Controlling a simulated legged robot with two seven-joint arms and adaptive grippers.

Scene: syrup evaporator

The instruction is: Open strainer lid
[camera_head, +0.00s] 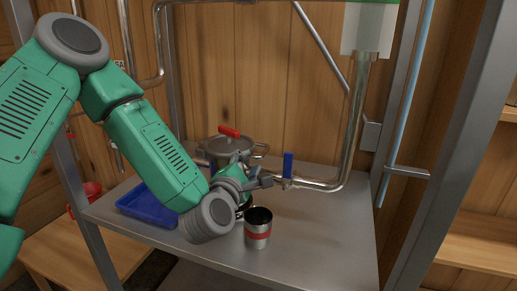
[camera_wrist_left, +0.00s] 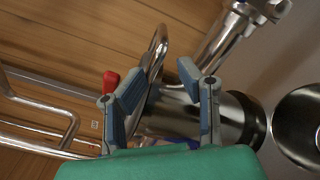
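A grey metal strainer pot with a lid (camera_head: 222,146) stands at the back of the metal shelf. The lid has a red handle (camera_head: 229,132) on top and appears to sit on the pot. The red handle also shows in the left wrist view (camera_wrist_left: 110,82). My left gripper (camera_head: 262,182) is in front of the pot and hides part of it. In the left wrist view its fingers (camera_wrist_left: 170,72) are apart, with a curved metal edge and a shiny cylinder behind them. I cannot tell whether they touch anything. My right gripper is not in view.
A blue tray (camera_head: 148,206) lies at left. A pipe (camera_head: 322,186) with a blue valve handle (camera_head: 288,165) runs right of the gripper. The shelf's right part (camera_head: 335,230) is clear.

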